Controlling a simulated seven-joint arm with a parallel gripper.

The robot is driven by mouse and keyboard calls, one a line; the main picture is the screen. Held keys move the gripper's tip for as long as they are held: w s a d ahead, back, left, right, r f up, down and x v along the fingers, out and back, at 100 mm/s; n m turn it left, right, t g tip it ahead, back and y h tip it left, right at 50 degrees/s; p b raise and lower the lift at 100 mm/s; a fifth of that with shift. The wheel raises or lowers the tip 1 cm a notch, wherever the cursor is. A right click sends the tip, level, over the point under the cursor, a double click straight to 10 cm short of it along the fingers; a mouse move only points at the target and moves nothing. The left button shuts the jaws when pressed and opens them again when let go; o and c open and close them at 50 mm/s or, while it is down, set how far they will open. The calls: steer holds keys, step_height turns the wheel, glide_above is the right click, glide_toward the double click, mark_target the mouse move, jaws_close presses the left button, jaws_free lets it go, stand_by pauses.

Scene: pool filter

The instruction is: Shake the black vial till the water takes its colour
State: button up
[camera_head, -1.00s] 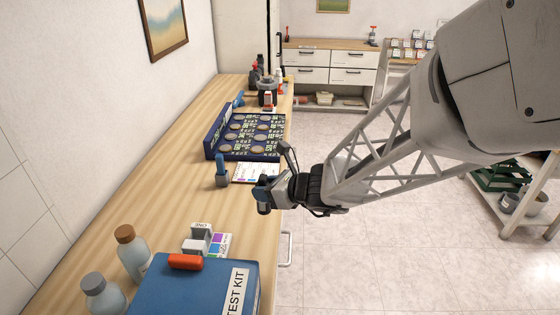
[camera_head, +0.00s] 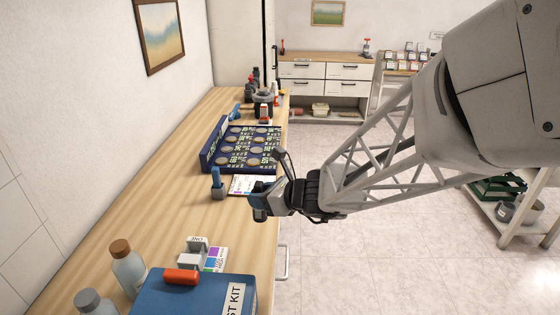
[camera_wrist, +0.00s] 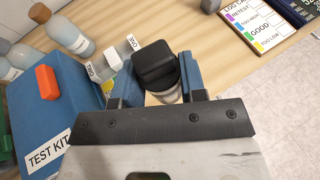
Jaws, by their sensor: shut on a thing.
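My gripper (camera_wrist: 155,92) is shut on the black vial (camera_wrist: 155,64), whose black cap fills the space between the blue fingers in the wrist view. A little of the clear body shows under the cap; the water's colour cannot be made out. In the head view my gripper (camera_head: 259,203) is above the counter's right edge, beside the log card (camera_head: 250,185). The vial is mostly hidden by the gripper there.
A blue test kit box (camera_head: 195,298) with a red-orange piece (camera_head: 181,276) on top stands at the near end. Bottles (camera_head: 127,268) are left of it. A grey holder (camera_head: 193,254) stands behind it. A dark blue tray (camera_head: 240,148) lies farther back. The counter's middle (camera_head: 170,205) is clear.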

step_height(320, 180, down, 2)
steer(key=shift+f, duration=0.1)
step_height(320, 180, up, 5)
steer(key=shift+r, duration=0.1)
step_height(320, 180, down, 5)
steer(key=shift+f, duration=0.1)
step_height(320, 180, up, 5)
steer(key=shift+r, duration=0.1)
step_height(320, 180, down, 5)
steer(key=shift+f, duration=0.1)
